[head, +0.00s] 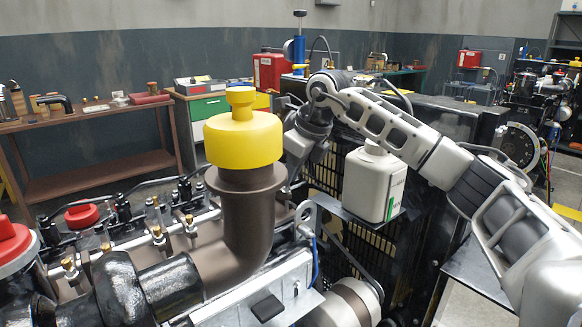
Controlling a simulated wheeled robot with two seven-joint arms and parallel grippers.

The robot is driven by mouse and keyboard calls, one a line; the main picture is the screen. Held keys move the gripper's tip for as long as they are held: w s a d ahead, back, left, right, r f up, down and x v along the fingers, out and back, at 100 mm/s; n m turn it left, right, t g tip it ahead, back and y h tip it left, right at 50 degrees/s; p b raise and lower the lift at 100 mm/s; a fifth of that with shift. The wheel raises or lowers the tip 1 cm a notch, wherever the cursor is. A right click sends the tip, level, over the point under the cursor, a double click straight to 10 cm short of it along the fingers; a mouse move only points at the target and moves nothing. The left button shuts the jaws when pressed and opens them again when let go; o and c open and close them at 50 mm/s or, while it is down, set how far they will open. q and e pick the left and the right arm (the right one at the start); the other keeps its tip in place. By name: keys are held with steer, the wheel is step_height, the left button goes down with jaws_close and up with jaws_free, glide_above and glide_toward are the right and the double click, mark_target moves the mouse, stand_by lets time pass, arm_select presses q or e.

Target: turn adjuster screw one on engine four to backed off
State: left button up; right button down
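An engine with a brown elbow pipe (247,225) fills the front of the head view. A yellow cap (243,138) sits on top of the pipe. Several small brass-coloured screws or fittings (157,232) stand along the engine top on the left; I cannot tell which one is adjuster screw one. No label naming engine four is readable. My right arm comes in from the right, and my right gripper (296,158) is just right of the yellow cap, partly hidden by it and the pipe. Its fingertips are not clear. My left gripper is out of view.
A white jug (374,183) stands on a ledge right of the pipe, below my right arm. A red cap (82,216) and a larger red knob (12,240) are at left. A black radiator housing (420,215) stands behind. A wooden bench (95,115) is at the back left.

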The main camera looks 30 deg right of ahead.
steer(key=shift+d+n+y+p, duration=0.1)
steer(key=shift+n+y+p, duration=0.35)
steer(key=shift+n, duration=0.65)
steer(key=c, duration=1.5)
jaws_free()
steer(key=v, duration=1)
steer(key=b+v, duration=0.1)
steer(key=v, duration=0.5)
steer(key=shift+w+r, duration=0.1)
steer(key=shift+w, duration=0.15)
